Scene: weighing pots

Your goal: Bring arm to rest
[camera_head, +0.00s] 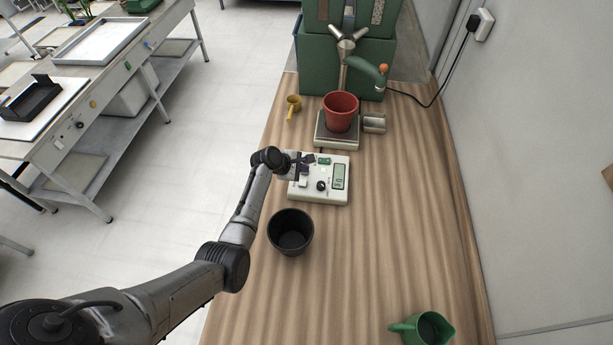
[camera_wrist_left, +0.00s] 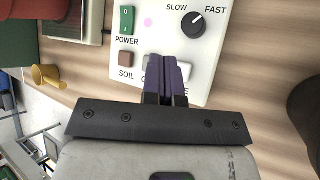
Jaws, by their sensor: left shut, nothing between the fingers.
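My left arm comes in from the left in the head view. Its gripper (camera_head: 303,169) is over the left part of a white control box (camera_head: 312,197) with a green switch, a black knob and a small display. In the left wrist view the two purple fingers (camera_wrist_left: 167,74) are pressed together with nothing between them. They are in front of the box's panel (camera_wrist_left: 155,40) and hide part of its lower labels. I cannot tell whether the fingertips touch the panel. My right gripper is not in view.
A black pot (camera_head: 291,235) stands just in front of the box. A red pot (camera_head: 341,111) stands on a scale (camera_head: 337,141) behind it, below a green machine (camera_head: 325,65). A yellow scoop (camera_head: 293,104) and green jug (camera_head: 424,328) stand on the wooden bench (camera_head: 390,230). The bench's right side is mostly clear.

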